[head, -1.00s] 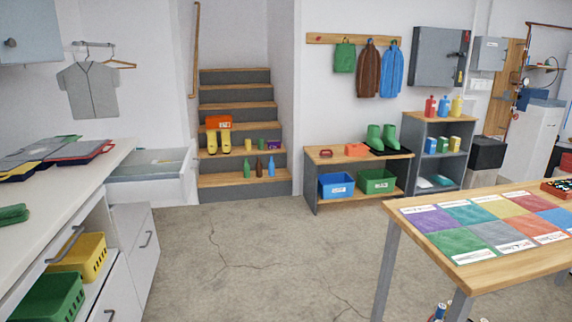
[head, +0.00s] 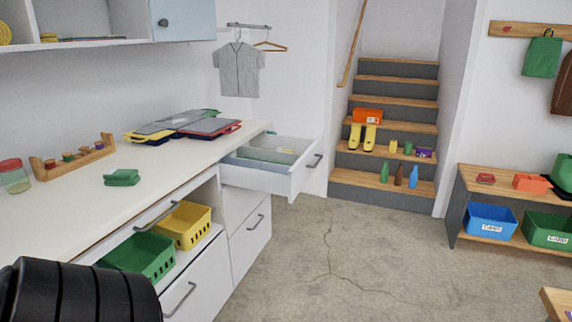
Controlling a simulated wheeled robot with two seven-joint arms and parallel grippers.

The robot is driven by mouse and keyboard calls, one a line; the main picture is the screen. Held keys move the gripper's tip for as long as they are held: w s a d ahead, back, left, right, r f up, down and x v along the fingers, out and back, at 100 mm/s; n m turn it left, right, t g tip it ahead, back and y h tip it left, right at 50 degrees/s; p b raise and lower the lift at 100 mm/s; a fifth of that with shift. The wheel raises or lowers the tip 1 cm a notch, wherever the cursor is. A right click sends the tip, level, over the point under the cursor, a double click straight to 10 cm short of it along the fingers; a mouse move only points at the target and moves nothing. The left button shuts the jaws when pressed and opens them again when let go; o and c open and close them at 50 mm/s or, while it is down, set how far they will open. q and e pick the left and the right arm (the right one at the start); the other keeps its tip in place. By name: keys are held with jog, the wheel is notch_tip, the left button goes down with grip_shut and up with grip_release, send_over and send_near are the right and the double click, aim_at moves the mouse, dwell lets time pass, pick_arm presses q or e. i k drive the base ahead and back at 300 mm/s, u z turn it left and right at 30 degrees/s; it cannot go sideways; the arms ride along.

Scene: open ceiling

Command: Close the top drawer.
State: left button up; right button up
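The top drawer (head: 291,185) of the white cabinet is pulled out at the far end of the counter in the head view. Its front with a grey handle (head: 314,161) faces right, towards the stairs. Something pale green lies inside it. A closed drawer front (head: 248,243) with a handle is below it. A black ribbed part of my arm fills the lower left corner, well short of the drawer. Neither of my grippers is in view.
The white counter (head: 70,225) holds folded cloths and trays. Below it, a green basket (head: 146,258) and a yellow basket (head: 186,225) sit on an open shelf. Wooden stairs (head: 385,185) rise behind the drawer. The concrete floor (head: 380,275) right of the cabinet is clear.

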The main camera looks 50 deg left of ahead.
aim_at(271, 157)
jog(key=u, duration=1.95)
jog(key=k, duration=0.55)
jog(key=z, duration=0.45)
jog(key=i, duration=0.85)
jog(key=z, duration=0.4)
jog(key=i, duration=0.9)
jog(key=u, duration=1.05)
jog(key=i, duration=0.5)
jog(key=u, duration=0.55)
